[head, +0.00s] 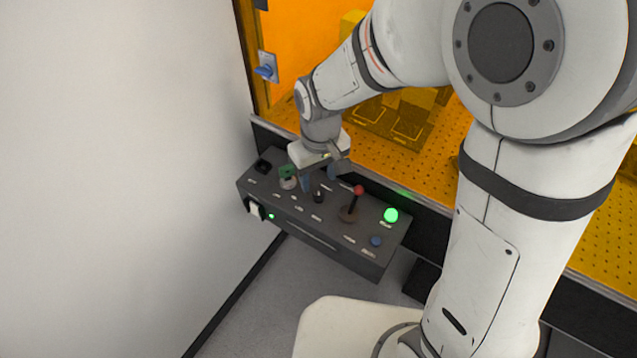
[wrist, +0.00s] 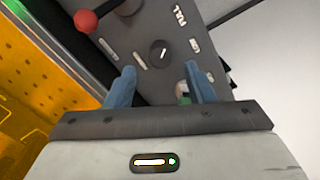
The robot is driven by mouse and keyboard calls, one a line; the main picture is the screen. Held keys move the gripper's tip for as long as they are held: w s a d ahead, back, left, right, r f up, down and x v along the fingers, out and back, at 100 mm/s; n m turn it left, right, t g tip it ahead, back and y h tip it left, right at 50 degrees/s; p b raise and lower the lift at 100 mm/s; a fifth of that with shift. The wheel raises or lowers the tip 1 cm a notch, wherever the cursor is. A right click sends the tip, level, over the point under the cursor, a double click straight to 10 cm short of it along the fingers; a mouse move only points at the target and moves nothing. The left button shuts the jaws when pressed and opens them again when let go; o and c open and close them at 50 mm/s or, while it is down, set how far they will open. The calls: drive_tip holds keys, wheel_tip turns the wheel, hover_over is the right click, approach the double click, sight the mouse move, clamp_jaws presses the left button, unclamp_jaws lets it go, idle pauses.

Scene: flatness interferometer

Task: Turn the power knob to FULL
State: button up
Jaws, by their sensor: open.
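The power knob (head: 318,196) is a small round black knob on top of the dark control box (head: 325,240). In the wrist view the knob (wrist: 158,54) shows a short white pointer line, and the FULL label (wrist: 181,17) lies up and to the right of it. The pointer does not clearly aim at that label. My gripper (head: 319,179) is above the box, close to the knob. In the wrist view its two blue fingers (wrist: 160,78) are spread apart with nothing between them, and the knob appears just beyond their tips, centred between them.
A red-ball lever (head: 358,190) and a lit green lamp (head: 391,215) stand right of the knob. A blue button (head: 376,241) is near the box's right end. A green-topped control (head: 288,172) stands close on the left. An orange-windowed enclosure (head: 290,75) rises behind.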

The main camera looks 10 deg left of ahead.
sight(319, 190)
drive_tip(key=shift+r, duration=1.9)
drive_tip(key=shift+f, duration=0.1)
